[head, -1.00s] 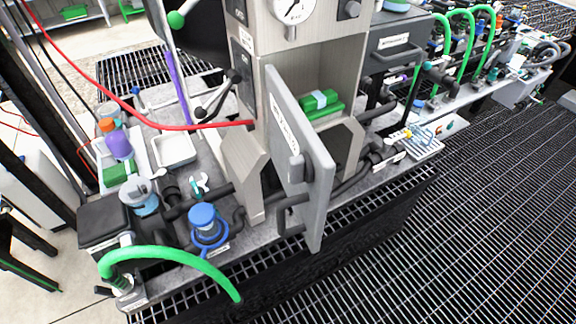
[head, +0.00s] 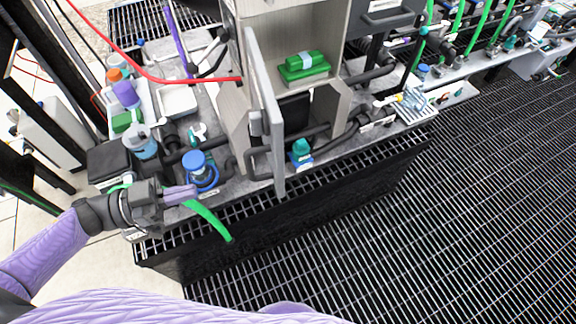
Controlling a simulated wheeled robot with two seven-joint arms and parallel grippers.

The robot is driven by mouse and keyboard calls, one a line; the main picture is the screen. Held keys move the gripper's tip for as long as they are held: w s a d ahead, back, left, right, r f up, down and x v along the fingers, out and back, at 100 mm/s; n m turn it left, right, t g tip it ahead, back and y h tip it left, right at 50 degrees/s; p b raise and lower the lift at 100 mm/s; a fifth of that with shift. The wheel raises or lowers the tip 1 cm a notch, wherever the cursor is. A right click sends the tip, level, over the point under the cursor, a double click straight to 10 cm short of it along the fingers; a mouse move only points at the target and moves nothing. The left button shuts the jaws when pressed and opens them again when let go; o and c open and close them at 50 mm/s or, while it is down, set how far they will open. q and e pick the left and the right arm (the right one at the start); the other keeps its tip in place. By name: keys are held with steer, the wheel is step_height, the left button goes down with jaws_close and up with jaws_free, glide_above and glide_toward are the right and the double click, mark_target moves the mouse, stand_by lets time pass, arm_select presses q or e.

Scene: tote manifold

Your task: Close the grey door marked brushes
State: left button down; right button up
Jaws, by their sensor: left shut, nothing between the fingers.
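The grey door (head: 268,120) of the cabinet stands open, swung out towards me and seen almost edge-on. Its handle shows on the left side of the door. Its label cannot be read from here. The cabinet opening (head: 318,95) to its right is uncovered. My left gripper (head: 192,193) is shut and empty, left of the door and nearer to me, over the front edge of the bench by the green hose. It is apart from the door. My right gripper is not in view.
Black grating (head: 400,230) at the right is clear.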

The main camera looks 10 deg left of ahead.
mark_target(275, 173)
arm_select(q)
steer(key=x, duration=0.9)
steer(key=p+x, duration=0.1)
steer(key=x, duration=0.3)
steer(key=shift+s+d+r, duration=0.2)
steer(key=shift+d+r, duration=0.15)
steer(key=shift+d, duration=0.15)
